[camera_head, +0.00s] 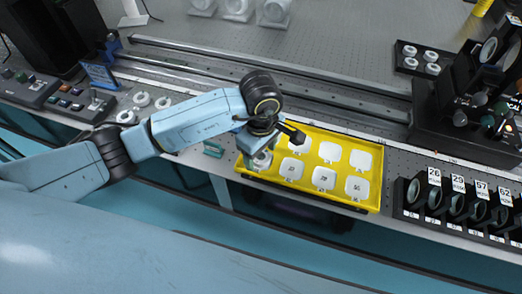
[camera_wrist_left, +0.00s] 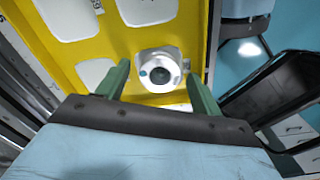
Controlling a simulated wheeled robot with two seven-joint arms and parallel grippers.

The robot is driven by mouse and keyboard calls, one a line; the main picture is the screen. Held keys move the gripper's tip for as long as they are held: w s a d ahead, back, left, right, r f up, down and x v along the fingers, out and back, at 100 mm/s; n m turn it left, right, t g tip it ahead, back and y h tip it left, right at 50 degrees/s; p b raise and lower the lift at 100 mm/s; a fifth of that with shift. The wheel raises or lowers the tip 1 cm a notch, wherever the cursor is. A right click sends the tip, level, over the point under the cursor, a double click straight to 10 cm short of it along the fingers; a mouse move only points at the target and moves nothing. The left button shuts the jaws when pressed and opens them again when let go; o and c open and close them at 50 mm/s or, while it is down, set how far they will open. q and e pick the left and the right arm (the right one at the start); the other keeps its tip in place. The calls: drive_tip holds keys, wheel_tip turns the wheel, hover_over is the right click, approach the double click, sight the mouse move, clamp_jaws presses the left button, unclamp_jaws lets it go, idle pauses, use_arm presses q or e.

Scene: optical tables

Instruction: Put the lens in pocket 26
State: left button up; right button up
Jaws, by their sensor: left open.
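A round white lens mount with a dark centre and a blue dot, the lens (camera_wrist_left: 160,72), sits in the front-left corner of the yellow tray (camera_head: 372,205). In the head view the lens (camera_head: 262,161) is partly hidden under my left gripper (camera_head: 257,147). My left gripper is open; in the wrist view its green fingers (camera_wrist_left: 158,80) are spread on either side of the lens, and I cannot tell their height above it. Pocket 26 (camera_head: 415,191) is the leftmost slot of the black rack at the right, under the label 26. My right gripper is out of view.
The tray also has several white pads (camera_head: 331,152). More labelled pockets (camera_head: 457,205) run to the right of pocket 26. A black optical mount assembly (camera_head: 460,120) stands behind the rack. A long metal rail (camera_head: 340,98) runs behind the tray. Small white rings (camera_head: 142,99) lie at left.

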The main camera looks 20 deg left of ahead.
sight(261, 156)
use_arm(q)
wheel_tip(261, 156, up, 12)
drive_tip(key=p, duration=0.1)
drive_tip(key=shift+r, duration=0.15)
idle(1.1)
